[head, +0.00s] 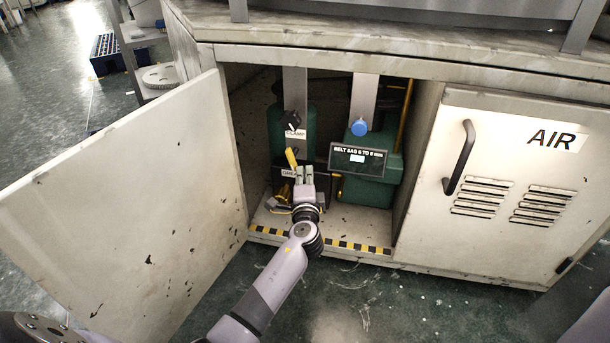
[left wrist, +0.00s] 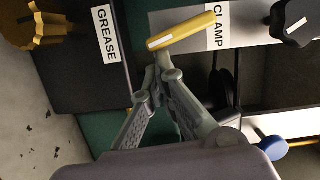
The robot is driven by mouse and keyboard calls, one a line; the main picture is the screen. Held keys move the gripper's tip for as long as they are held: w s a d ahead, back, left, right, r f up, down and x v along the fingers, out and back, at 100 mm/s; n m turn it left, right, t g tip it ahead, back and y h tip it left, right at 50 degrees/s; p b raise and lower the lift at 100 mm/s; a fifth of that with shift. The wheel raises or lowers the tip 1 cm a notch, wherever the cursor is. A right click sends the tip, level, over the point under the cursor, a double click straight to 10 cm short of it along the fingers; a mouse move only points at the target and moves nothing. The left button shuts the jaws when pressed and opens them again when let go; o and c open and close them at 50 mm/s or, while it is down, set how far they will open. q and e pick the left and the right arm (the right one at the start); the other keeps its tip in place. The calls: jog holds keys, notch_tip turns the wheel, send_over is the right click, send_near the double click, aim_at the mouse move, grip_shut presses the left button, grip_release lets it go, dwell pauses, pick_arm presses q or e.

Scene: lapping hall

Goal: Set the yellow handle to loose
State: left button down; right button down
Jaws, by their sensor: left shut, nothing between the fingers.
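The yellow handle (head: 291,158) is a short bar in the open cabinet, below the clamp label (head: 295,134). In the left wrist view the yellow handle (left wrist: 182,31) lies slanted beside the label CLAMP (left wrist: 221,24), with a small white mark at one end. My left gripper (head: 305,172) is inside the cabinet just beside the handle. Its fingers are shut with nothing between them. In the left wrist view the fingertips (left wrist: 163,76) are close to the handle's base, and I cannot tell whether they touch. My right gripper is not in view.
A black knob (head: 292,120), a blue knob (head: 359,127) and a dark sign (head: 361,160) are in the cabinet. A yellowish knob (left wrist: 38,30) sits past the GREASE label (left wrist: 105,32). The open door (head: 130,205) stands left; the AIR door (head: 510,220) is shut.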

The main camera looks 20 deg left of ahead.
pick_arm(q)
jog(key=shift+a+f+m+b, duration=0.3)
jog(key=shift+m+b, duration=0.2)
jog(key=shift+m, duration=0.2)
dwell(2.7)
jog(key=shift+s, duration=0.1)
dwell(0.5)
